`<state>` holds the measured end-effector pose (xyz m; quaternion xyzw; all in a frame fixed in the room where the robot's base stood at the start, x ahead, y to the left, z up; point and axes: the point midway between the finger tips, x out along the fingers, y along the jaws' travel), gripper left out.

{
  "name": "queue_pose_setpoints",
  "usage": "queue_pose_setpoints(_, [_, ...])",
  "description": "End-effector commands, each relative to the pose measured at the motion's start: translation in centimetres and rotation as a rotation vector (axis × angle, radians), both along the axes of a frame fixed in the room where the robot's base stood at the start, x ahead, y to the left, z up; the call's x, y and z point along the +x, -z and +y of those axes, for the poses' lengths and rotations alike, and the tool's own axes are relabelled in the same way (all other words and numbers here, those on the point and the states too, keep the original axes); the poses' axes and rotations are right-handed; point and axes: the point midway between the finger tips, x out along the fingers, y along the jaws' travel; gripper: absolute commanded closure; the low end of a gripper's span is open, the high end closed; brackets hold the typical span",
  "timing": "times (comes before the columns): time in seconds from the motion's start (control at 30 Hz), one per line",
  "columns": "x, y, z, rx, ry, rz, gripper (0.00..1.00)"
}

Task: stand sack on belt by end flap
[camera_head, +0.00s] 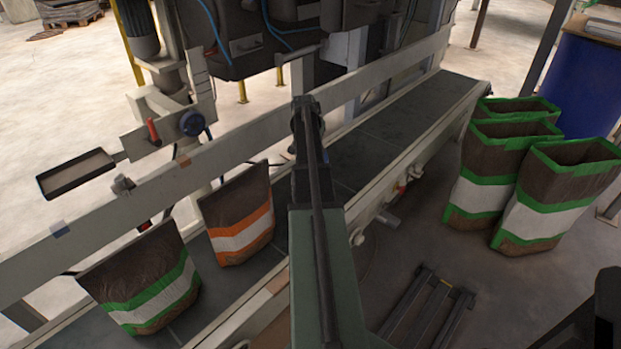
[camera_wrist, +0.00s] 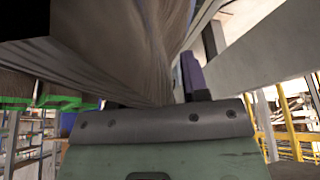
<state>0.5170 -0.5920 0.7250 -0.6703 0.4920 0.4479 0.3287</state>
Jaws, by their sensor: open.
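Two brown sacks stand on the dark belt (camera_head: 384,130). One sack with green and white bands (camera_head: 146,278) is at the lower left. One sack with orange and white bands (camera_head: 238,214) stands beyond it, left of my arm. My gripper (camera_head: 307,118) is over the belt at the far end of my green arm, and its fingers are mostly hidden by the arm. In the wrist view, a brown, wrinkled surface like sack material (camera_wrist: 130,45) fills the upper middle, very close to my open gripper. I cannot tell whether they touch.
Three green-banded sacks (camera_head: 551,196) stand on the floor at right, before a blue drum (camera_head: 582,85). A long pale rail (camera_head: 95,215) runs along the belt's far side. Machinery (camera_head: 240,40) hangs behind it. The belt's far right stretch is clear.

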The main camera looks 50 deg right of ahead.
Motion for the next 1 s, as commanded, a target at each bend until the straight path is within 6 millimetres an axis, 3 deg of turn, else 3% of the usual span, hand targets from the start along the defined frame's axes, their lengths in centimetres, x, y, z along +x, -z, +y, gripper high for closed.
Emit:
queue_pose_setpoints(0.03, [0.0,0.16,0.0,0.0,0.0,0.0,0.58])
queue_pose_setpoints(0.3, [0.0,0.07,0.0,0.0,0.0,0.0,1.0])
queue_pose_setpoints(1.0, [-0.05,0.07,0.01,0.0,0.0,0.001,1.0])
